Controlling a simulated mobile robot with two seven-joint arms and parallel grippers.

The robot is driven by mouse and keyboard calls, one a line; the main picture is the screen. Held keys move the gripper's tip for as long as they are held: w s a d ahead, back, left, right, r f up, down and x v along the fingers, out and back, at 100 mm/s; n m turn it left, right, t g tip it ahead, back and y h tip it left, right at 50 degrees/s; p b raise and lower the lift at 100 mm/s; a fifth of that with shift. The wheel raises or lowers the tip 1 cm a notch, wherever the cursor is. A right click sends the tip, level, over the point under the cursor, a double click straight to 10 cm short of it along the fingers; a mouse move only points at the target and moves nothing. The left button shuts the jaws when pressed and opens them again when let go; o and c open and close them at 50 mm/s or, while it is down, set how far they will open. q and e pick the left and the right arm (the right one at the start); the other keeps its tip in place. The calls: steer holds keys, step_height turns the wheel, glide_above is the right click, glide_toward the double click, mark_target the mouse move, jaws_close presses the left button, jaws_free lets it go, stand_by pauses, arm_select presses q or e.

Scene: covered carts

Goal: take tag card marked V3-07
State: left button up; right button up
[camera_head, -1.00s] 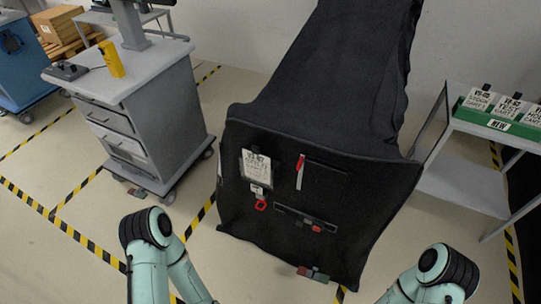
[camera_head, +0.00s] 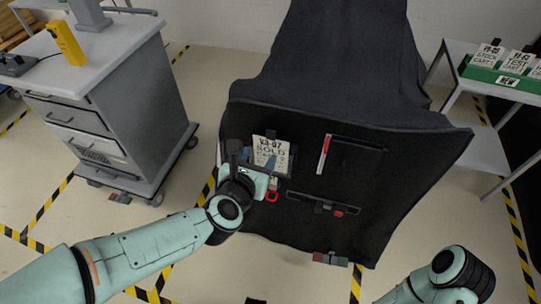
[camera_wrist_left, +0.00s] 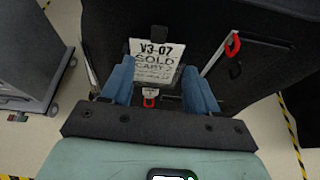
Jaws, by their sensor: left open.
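The white tag card marked V3-07 (camera_head: 266,149) hangs at the upper left of the front of the black covered cart (camera_head: 330,240). In the left wrist view the card (camera_wrist_left: 155,61) reads "V3-07 SOLD CART" and hangs from a dark clip (camera_wrist_left: 159,32). My left gripper (camera_head: 252,160) is at the card, covering part of its lower left in the head view. In the left wrist view its blue fingers (camera_wrist_left: 158,88) are apart, one on each side of the card's lower part. I cannot tell whether they touch it. My right gripper is not in view.
Below the card hangs a small tag with a red hook (camera_head: 271,196). A green box of cards (camera_head: 500,77) stands right, a grey drawer cabinet (camera_head: 120,110) left.

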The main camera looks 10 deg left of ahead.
mark_target(270, 134)
arm_select(q)
steer(key=shift+n, duration=0.3)
steer(key=x, duration=0.7)
steer(key=shift+w+d+r, duration=0.1)
steer(key=shift+w+r, duration=0.15)
steer(key=shift+w, duration=0.15)
steer(key=shift+p+x, duration=0.4)
steer(key=shift+x, duration=2.3)
steer(key=shift+a+r, duration=0.2)
jaws_close()
